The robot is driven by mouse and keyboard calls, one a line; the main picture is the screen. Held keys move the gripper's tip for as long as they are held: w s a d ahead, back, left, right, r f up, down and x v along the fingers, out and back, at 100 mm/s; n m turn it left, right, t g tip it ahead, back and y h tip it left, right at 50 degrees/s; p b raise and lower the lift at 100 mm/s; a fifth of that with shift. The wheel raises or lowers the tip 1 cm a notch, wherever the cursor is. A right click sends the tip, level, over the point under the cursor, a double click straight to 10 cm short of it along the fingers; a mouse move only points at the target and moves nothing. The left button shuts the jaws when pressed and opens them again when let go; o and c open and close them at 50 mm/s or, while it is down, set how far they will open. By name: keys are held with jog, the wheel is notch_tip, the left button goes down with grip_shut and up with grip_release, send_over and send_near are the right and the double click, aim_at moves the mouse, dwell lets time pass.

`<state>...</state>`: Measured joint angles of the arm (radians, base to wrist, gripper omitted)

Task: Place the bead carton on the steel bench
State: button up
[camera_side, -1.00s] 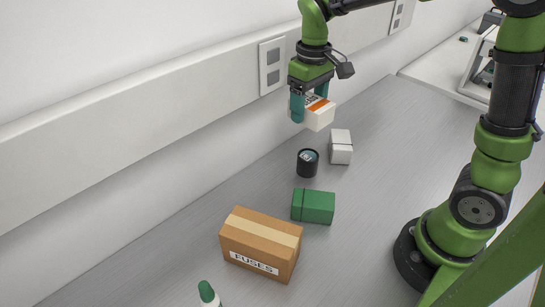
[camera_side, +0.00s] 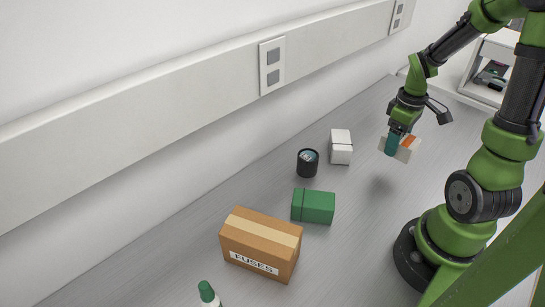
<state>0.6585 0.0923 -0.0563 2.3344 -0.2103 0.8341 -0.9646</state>
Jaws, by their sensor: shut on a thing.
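My gripper (camera_side: 398,146) is shut on a small white carton with an orange patch (camera_side: 409,148). It holds the carton above the grey, brushed-metal bench (camera_side: 240,197), and a soft shadow shows on the bench below. I take this carton to be the bead carton; its lettering cannot be read now. The teal fingers hide part of it.
A brown FUSES box (camera_side: 262,243), a green box (camera_side: 314,206), a black cylinder (camera_side: 308,163) and a white box (camera_side: 341,147) stand left of my gripper. A green-capped bottle (camera_side: 207,293) is at the front edge of view. Bench around the shadow is clear.

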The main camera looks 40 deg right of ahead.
jog(key=shift+s+f+n, duration=0.6)
jog(key=shift+s, duration=0.15)
jog(key=shift+f+n, duration=0.25)
jog(key=shift+n, duration=0.25)
jog(key=shift+w+d+f+n, duration=0.1)
jog(key=shift+n, duration=0.6)
send_over(375, 135)
jog(key=shift+s+a+f, duration=0.3)
jog(key=shift+s+f, duration=0.1)
jog(key=shift+f, duration=0.3)
jog(key=shift+w+d, duration=0.4)
notch_tip(375, 135, down, 3)
jog(key=shift+r, duration=0.15)
jog(key=shift+f, duration=0.25)
jog(key=shift+f, duration=0.1)
